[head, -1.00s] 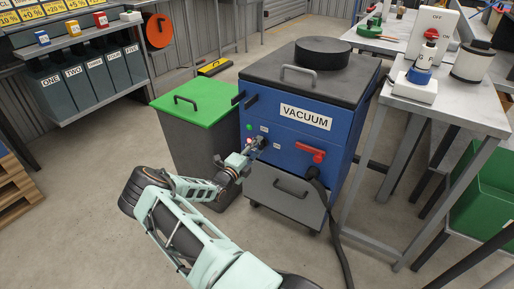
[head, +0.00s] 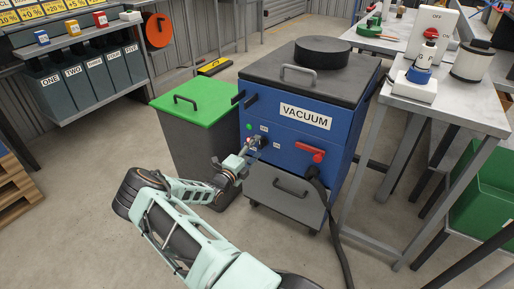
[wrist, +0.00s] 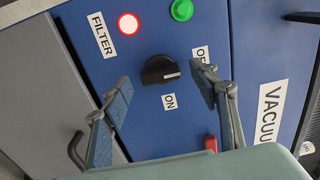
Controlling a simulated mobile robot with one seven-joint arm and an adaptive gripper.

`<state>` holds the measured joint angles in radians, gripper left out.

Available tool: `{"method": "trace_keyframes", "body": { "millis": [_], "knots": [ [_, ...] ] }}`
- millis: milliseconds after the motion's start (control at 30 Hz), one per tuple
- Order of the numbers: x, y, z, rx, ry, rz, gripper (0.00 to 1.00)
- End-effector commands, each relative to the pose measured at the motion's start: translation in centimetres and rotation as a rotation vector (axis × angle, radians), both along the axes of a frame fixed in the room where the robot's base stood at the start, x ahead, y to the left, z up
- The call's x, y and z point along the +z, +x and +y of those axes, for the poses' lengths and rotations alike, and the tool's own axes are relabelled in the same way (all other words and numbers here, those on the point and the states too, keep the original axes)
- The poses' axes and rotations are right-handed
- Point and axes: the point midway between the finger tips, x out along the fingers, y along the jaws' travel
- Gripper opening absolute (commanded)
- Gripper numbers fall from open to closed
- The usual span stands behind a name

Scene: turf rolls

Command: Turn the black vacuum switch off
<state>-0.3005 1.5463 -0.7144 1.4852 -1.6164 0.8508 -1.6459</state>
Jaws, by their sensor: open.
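The black vacuum switch (wrist: 160,70) is a round knob on the blue front of the vacuum (head: 340,130). Its white mark points right in the wrist view, between the OFF label (wrist: 202,55) and the ON label (wrist: 169,101). My gripper (wrist: 162,76) is open, with one finger to each side of the knob in the wrist view. Both fingers look apart from it; the depth gap is hard to judge. In the head view my gripper (head: 250,147) is close to the panel and partly covers the switch area.
A lit red lamp (wrist: 128,23) by the FILTER label and a green lamp (wrist: 182,10) sit near the knob. A red handle (head: 311,153) and a black hose (head: 318,187) are to the right. A green-lidded bin (head: 190,105) stands left of the vacuum.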

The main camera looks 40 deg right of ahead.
Motion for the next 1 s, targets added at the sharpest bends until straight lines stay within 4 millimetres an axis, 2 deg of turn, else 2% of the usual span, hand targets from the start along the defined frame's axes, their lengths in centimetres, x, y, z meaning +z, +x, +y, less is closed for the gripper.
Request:
{"method": "trace_keyframes", "body": {
  "millis": [300, 500, 700, 1000],
  "knots": [
    [0.0, -2.5, 6.3, 0.003, 0.002, 0.001, 0.55],
    [0.0, -3.7, 9.0, 0.002, 0.002, 0.001, 0.55],
    [0.0, -4.1, 9.9, 0.0, 0.001, 0.001, 0.55],
    [0.0, -4.1, 9.8, 0.0, 0.001, 0.001, 0.55]
  ]
}}
